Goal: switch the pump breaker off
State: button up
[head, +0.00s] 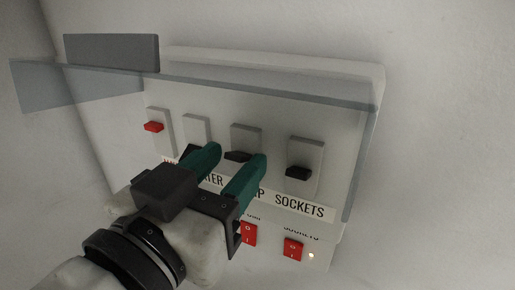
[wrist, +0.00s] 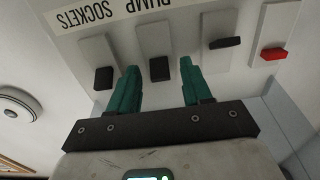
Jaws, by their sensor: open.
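The pump breaker (head: 246,134) is a grey plate with a black lever, third from the left in the head view. Its label is partly covered by my gripper. In the wrist view, which sees the panel upside down, the pump lever (wrist: 160,68) shows between my fingertips. My gripper (head: 238,156) has two teal fingers, apart, one on each side of that lever in both views. The gripper also shows in the wrist view (wrist: 160,68). I cannot tell whether a finger touches the lever. Nothing is held.
The sockets breaker (head: 305,152) is right of the pump one. A breaker (head: 197,127) to the left is partly hidden by my gripper; a red-lever breaker (head: 153,127) is leftmost. A clear cover (head: 250,87) juts out above. Red rocker switches (head: 292,249) and a lit lamp (head: 311,255) sit below.

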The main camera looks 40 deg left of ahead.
jog(key=shift+w, duration=0.1)
jog(key=shift+c, duration=0.3)
grip_shut()
